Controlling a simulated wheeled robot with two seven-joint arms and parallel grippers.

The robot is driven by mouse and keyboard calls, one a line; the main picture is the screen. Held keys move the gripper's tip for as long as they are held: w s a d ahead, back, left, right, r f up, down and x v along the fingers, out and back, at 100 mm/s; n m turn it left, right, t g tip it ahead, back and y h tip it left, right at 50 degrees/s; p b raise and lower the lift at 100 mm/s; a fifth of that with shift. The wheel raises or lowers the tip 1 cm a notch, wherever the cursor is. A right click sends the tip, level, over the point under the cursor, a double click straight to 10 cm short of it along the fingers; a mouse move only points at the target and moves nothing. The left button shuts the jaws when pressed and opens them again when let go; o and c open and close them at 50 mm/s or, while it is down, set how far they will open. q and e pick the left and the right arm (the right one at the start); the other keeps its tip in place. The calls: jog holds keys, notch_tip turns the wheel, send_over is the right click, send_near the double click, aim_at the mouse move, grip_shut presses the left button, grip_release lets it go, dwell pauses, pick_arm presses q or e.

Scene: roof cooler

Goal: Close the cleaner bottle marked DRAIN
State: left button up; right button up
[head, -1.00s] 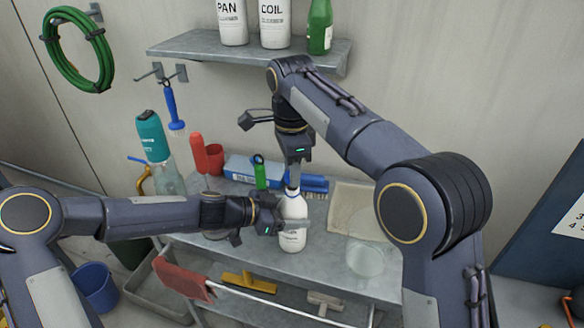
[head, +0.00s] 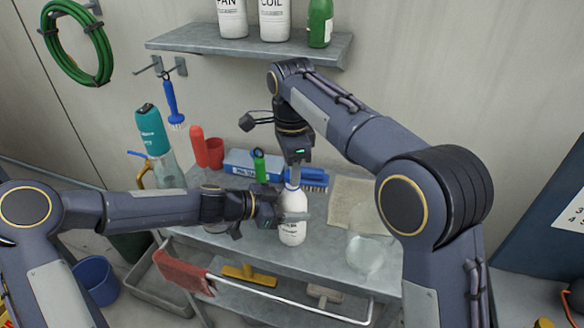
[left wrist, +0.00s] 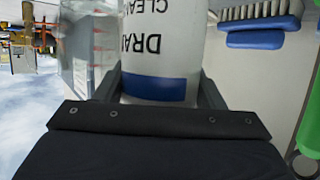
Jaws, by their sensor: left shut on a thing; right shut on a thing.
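The white DRAIN cleaner bottle (head: 293,229) stands upright at the front of the grey shelf. Its label shows upside down in the left wrist view (left wrist: 160,48), above a blue band. My left gripper (head: 283,214) comes in from the left and is shut on the bottle's body; its fingers flank the bottle in the left wrist view. My right gripper (head: 294,178) points down from above, directly over the bottle's neck, and is shut. What it holds is small and hidden between its fingers, most likely the cap. Whether that touches the neck I cannot tell.
The grey shelf (head: 335,262) also bears a clear glass vessel (head: 368,254), a folded cloth (head: 352,204), a blue brush (head: 313,180), a green bottle (head: 260,167) and a blue box (head: 238,160). PAN and COIL bottles (head: 273,22) stand on the wall shelf above.

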jog(key=shift+f, duration=0.6)
pick_arm(q)
grip_shut()
pick_arm(e)
jog(key=m, duration=0.4)
jog(key=shift+m, duration=0.4)
jog(key=m, duration=0.7)
jog(key=shift+w+m, duration=0.1)
jog(key=shift+m, duration=0.3)
jog(key=m, duration=0.3)
jog(key=shift+m, duration=0.4)
jog(key=o, duration=0.9)
